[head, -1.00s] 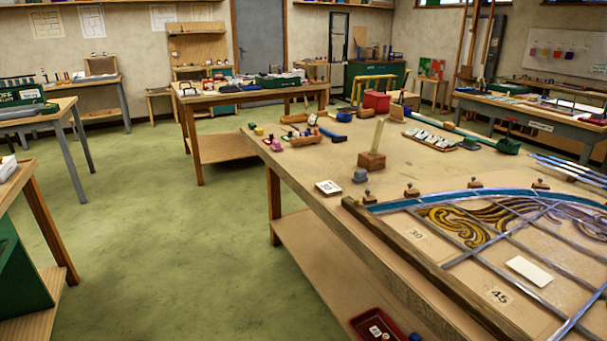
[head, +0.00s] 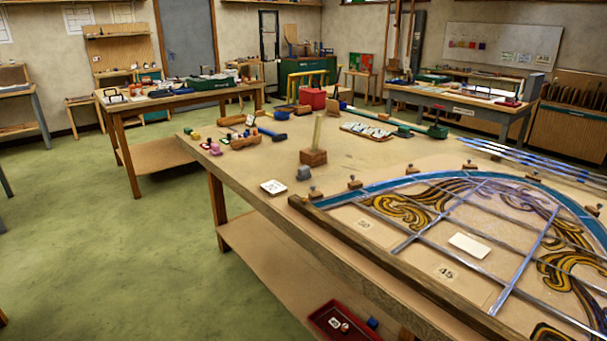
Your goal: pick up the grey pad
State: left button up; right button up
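A small grey object (head: 303,173) sits on the big workbench (head: 265,165), just in front of a wooden block with an upright stick (head: 313,157). It is the only small grey piece I can pick out there, but it is too small to tell for sure that it is the grey pad. A white card with dark marks (head: 273,187) lies in front of it, to the left. Neither of my grippers shows in the head view.
A leaded panel (head: 470,225) with a wooden edge strip (head: 385,268) covers the bench's right part. Small tools and colored pieces lie along the far left edge. A red tray (head: 345,323) is on the lower shelf. Green floor (head: 100,240) to the left is clear.

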aim_at(305, 173)
jog(key=i+j+z, duration=0.15)
jog(key=z, duration=0.25)
jog(key=i+j+z, duration=0.15)
jog(key=z, duration=0.25)
jog(key=i+j+z, duration=0.1)
jog(key=j+z, duration=0.15)
jog(key=z, duration=0.2)
